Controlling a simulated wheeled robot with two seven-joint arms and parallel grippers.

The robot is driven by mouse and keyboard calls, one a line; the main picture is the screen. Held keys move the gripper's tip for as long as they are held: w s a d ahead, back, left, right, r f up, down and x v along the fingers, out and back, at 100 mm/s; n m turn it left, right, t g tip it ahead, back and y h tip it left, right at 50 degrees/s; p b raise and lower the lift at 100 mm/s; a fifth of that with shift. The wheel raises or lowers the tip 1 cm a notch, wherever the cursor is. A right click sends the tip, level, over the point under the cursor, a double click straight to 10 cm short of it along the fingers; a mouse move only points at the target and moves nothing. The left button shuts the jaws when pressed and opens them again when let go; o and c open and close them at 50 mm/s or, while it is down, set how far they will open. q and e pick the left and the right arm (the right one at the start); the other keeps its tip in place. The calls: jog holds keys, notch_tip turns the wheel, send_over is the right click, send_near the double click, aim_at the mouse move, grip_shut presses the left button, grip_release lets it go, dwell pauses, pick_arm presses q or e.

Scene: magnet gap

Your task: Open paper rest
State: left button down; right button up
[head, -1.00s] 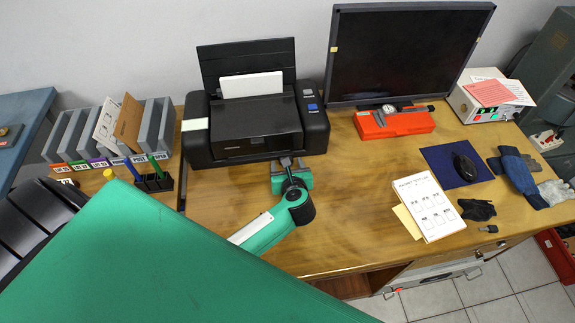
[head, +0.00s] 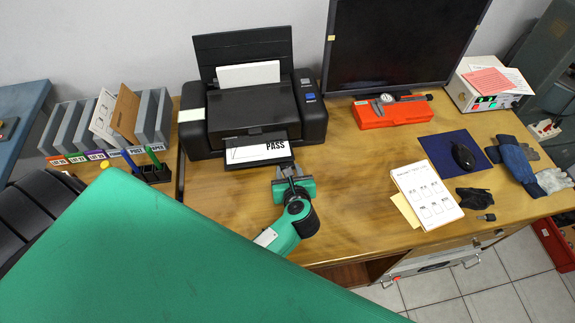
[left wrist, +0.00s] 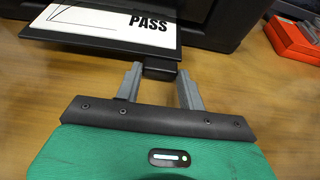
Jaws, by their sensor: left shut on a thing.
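The black printer (head: 253,112) stands at the back of the wooden desk. Its dark paper rest (head: 232,164) is out at the front, with a white sheet printed PASS (head: 262,150) lying on it. The rest also shows in the left wrist view (left wrist: 110,43), with a short dark tab (left wrist: 160,71) at its front edge. My left gripper (head: 288,170) is in front of the printer, its two grey fingers around this tab and shut on it. The left wrist view shows the fingers (left wrist: 160,82) too. My right gripper is not in view.
An orange case with a dial caliper (head: 392,112) and a monitor (head: 398,45) stand right of the printer. Upright file holders (head: 105,128) and a pen holder (head: 152,172) are to the left. A notepad (head: 427,195) lies at right. The desk between printer and notepad is clear.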

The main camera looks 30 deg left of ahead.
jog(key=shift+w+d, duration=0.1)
pick_arm(q)
jog(key=c, duration=0.9)
grip_release()
jog(key=shift+c, duration=0.2)
jog(key=shift+o, duration=0.5)
jog(key=shift+s+d+r, duration=0.15)
jog(key=shift+s+d, duration=0.05)
jog(key=shift+s, duration=0.05)
jog(key=p+v, duration=0.2)
jog(key=v, duration=0.6)
jog(key=shift+s+d+r, duration=0.1)
jog(key=shift+s+d, duration=0.1)
jog(key=shift+s, duration=0.05)
jog(key=v, duration=0.3)
jog(key=shift+s+d, duration=0.2)
jog(key=shift+s, duration=0.05)
jog(key=shift+s+d+r, duration=0.2)
jog(key=shift+s+d, duration=0.05)
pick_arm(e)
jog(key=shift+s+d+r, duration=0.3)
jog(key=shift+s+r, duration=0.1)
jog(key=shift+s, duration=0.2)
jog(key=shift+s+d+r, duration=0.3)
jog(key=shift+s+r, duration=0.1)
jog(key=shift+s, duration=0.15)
